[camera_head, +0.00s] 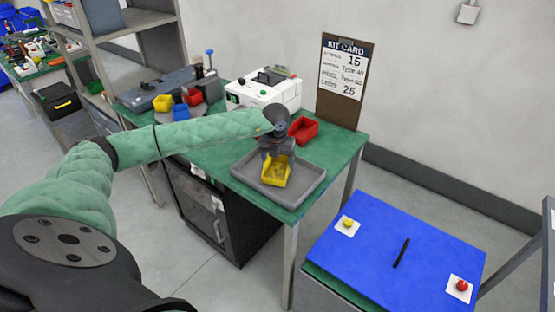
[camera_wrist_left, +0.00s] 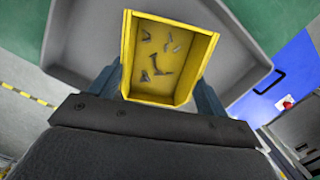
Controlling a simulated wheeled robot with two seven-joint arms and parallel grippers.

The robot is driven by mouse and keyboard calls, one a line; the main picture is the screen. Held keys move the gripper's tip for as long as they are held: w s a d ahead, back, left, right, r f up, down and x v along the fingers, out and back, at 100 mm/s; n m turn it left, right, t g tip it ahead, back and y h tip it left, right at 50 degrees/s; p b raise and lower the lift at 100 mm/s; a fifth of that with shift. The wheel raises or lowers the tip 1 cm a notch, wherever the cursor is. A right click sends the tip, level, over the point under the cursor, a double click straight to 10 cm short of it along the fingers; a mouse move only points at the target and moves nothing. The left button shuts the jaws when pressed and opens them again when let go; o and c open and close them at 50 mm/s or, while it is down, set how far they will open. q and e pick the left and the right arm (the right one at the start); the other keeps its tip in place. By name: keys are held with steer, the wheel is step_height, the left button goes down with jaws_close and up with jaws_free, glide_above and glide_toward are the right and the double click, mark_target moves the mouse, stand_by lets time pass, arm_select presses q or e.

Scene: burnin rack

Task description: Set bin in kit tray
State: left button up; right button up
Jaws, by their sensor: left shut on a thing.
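A yellow bin (camera_head: 275,174) is held by my left gripper (camera_head: 277,152) over the grey kit tray (camera_head: 248,180) on the green table. In the left wrist view the yellow bin (camera_wrist_left: 166,88) sits between the two fingers of my left gripper (camera_wrist_left: 160,95), with several small dark parts inside. The grey tray (camera_wrist_left: 85,40) shows behind and below it. The bin's underside is hidden, so I cannot tell whether it touches the tray floor. My right gripper is out of view.
A red bin (camera_head: 303,130) stands just behind the tray. A white machine (camera_head: 264,92) and a kit card board (camera_head: 342,80) are at the back. Yellow (camera_head: 162,103), red (camera_head: 193,97) and blue (camera_head: 181,113) bins stand further left. A blue-topped cart (camera_head: 395,250) is at right.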

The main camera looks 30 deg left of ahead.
arm_select(q)
steer(key=shift+f, duration=0.4)
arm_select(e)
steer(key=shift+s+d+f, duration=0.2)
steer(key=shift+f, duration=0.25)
arm_select(q)
steer(key=shift+f, duration=0.1)
steer(key=o, duration=1.4)
steer(key=shift+c, duration=0.2)
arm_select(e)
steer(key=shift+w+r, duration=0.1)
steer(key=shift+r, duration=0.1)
